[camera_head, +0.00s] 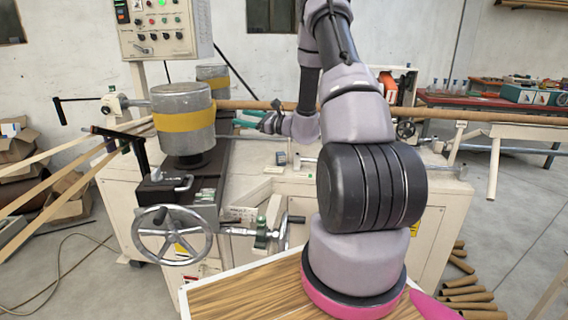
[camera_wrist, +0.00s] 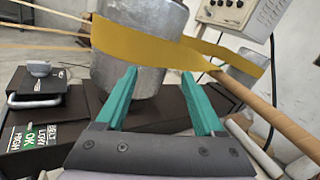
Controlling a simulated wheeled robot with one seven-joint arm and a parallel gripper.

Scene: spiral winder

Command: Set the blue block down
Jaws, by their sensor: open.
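My gripper (camera_head: 240,118) is at the end of my arm, over the winding machine, with its fingers pointing left toward the grey drum with a yellow band (camera_head: 184,122). In the wrist view the two green fingers of my gripper (camera_wrist: 160,74) stand apart with nothing between them. The drum (camera_wrist: 140,92) is beyond the fingertips there. I see no clear blue block in either view. A small blue-grey piece (camera_head: 281,159) sits on the machine top below my gripper; I cannot tell whether it is the block.
A brown tube (camera_head: 345,107) runs across behind my gripper. A control box (camera_head: 165,28) stands at the back left. A handwheel (camera_head: 172,235) is at the machine's front. A wood-topped table (camera_head: 245,295) is nearest. The cream machine top (camera_head: 250,155) has bare room.

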